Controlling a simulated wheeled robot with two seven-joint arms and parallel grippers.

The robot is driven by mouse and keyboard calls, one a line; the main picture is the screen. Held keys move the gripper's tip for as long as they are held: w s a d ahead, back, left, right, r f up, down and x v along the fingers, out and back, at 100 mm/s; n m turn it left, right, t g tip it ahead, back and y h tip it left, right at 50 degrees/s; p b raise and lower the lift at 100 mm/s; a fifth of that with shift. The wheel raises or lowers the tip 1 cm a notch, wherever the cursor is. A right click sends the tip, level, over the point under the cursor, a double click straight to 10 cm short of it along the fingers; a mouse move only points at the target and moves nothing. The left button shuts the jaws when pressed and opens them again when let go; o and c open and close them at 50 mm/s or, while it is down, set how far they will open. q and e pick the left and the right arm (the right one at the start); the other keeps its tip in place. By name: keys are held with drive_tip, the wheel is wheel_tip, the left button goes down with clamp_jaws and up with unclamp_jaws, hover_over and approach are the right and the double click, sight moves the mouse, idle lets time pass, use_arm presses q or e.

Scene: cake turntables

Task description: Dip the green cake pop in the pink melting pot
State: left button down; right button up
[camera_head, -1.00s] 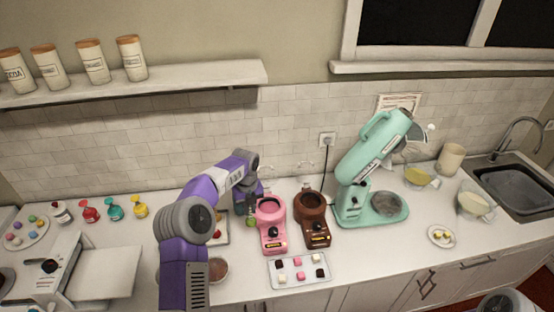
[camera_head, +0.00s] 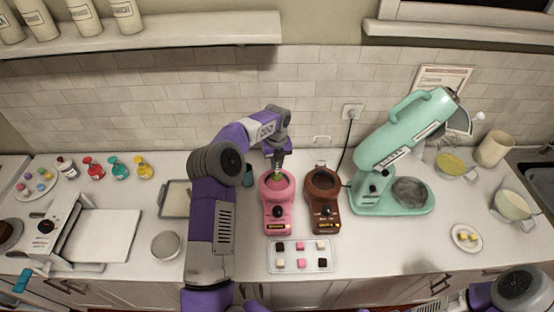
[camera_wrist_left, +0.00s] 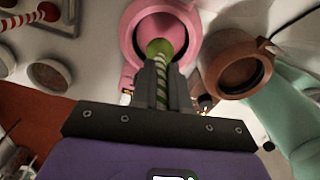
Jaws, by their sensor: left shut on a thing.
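The pink melting pot (camera_head: 279,222) stands on the counter, its round opening facing up. My left gripper (camera_head: 278,158) is above this opening, shut on the striped stick of the green cake pop (camera_head: 279,177). The left wrist view shows the green ball (camera_wrist_left: 158,47) past the fingertips (camera_wrist_left: 159,75), in line with the pink pot's opening (camera_wrist_left: 172,24). The ball is at or just inside the opening; I cannot tell whether it touches the melt. My right gripper is out of view.
A brown melting pot (camera_head: 324,215) stands close on the right, with a mint stand mixer (camera_head: 392,150) beyond it. A tray of small cubes (camera_head: 300,265) lies in front. A flat tray (camera_head: 176,200) and a round bowl (camera_head: 165,245) are left of my arm.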

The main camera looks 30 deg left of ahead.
sight(277, 173)
use_arm(q)
drive_tip(key=shift+f+b, duration=1.75)
drive_tip(key=shift+f, duration=1.95)
drive_tip(key=shift+f, duration=0.1)
drive_tip(key=shift+f+b, duration=0.3)
drive_tip(key=shift+f, duration=0.15)
drive_tip(key=shift+r, duration=0.1)
drive_tip(key=shift+r+p, duration=2.15)
drive_tip(key=shift+r, duration=0.95)
